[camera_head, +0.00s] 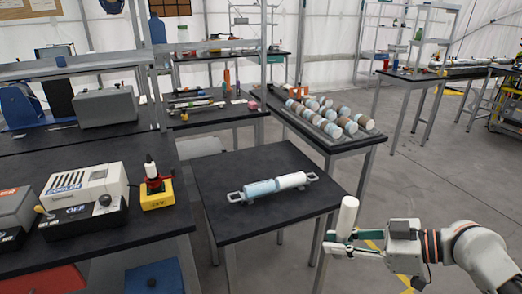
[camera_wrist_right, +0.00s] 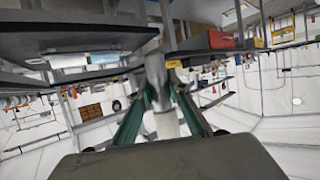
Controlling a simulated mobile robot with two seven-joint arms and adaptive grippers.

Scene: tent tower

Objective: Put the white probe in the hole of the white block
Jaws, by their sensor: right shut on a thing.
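My right gripper (camera_head: 350,241) is at the lower right in the head view, shut on a plain white cylinder, which I take for the white probe (camera_head: 347,215). The cylinder stands nearly upright and rises above the fingers, beyond the right edge of the small black table. The wrist view shows the pale cylinder (camera_wrist_right: 166,122) between the teal fingers of the gripper (camera_wrist_right: 160,105). A white box (camera_head: 85,190) with a dark lower front and a knob stands on the left bench, perhaps the white block; I cannot make out a hole in it. My left gripper is not in view.
The small black table (camera_head: 235,222) holds a blue-and-white cylinder (camera_head: 275,186) on a handled cradle. A yellow block (camera_head: 158,195) with a red, white-topped piece stands beside the white box. A rack of several cylinders (camera_head: 328,116) stands behind. Open floor lies to the right.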

